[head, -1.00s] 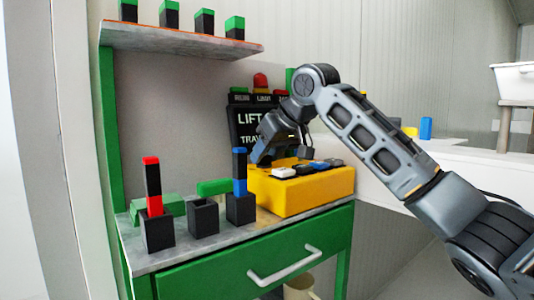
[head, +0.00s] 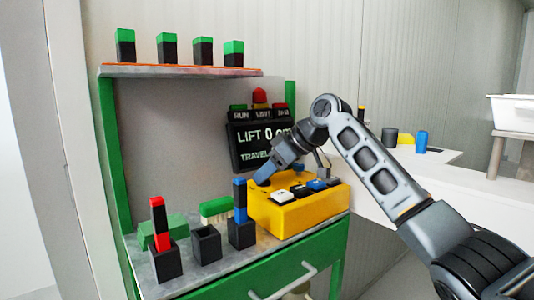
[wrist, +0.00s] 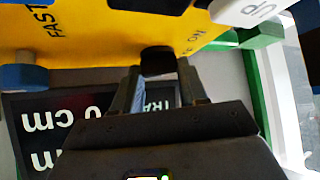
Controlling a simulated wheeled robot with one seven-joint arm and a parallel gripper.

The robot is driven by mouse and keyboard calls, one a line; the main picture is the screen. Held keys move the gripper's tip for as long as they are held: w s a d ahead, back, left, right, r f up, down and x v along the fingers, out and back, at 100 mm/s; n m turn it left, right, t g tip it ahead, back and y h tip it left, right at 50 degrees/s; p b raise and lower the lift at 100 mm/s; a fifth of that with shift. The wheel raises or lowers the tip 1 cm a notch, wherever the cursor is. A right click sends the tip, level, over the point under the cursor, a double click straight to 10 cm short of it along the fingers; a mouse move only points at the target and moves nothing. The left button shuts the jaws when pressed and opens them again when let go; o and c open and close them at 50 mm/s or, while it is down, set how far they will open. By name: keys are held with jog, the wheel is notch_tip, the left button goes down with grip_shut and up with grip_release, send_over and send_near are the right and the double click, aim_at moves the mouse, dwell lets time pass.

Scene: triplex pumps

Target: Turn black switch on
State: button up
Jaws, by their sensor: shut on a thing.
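The yellow control box (head: 290,216) stands on the metal bench top, with white, black and blue keys on its top. My gripper (head: 264,180) is at the box's far left side in the head view. In the wrist view my gripper (wrist: 161,88) has its two fingers on either side of a black switch (wrist: 158,60) at the box's edge, near the "ON" lettering. It is shut on this switch. In the head view the gripped switch is hidden, so I cannot tell which way it is set.
A dark display (head: 255,138) behind the box reads "LIFT 0 cm". Holders with a red-topped block (head: 157,212) and a blue-topped block (head: 240,198) stand left of the box. A shelf (head: 180,70) with green-topped blocks hangs above.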

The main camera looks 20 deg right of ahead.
jog(key=n+p, duration=0.1)
jog(key=n+g+y+p, duration=0.1)
jog(key=shift+w+r+n+g, duration=0.1)
jog(key=shift+r+n+g, duration=0.05)
jog(key=shift+n+g, duration=0.2)
jog(key=shift+w+d+f+n+g+y+p, duration=0.15)
jog(key=shift+n+g+y, duration=0.2)
jog(key=shift+n+g, duration=0.4)
jog(key=shift+a+f+n+g+y+p, duration=0.15)
jog(key=shift+n+g+y, duration=0.3)
jog(key=shift+n, duration=0.45)
jog(key=shift+d+r+n, duration=0.1)
jog(key=shift+n, duration=0.2)
jog(key=o, duration=1.1)
jog(key=shift+c, duration=0.2)
jog(key=shift+d, duration=0.1)
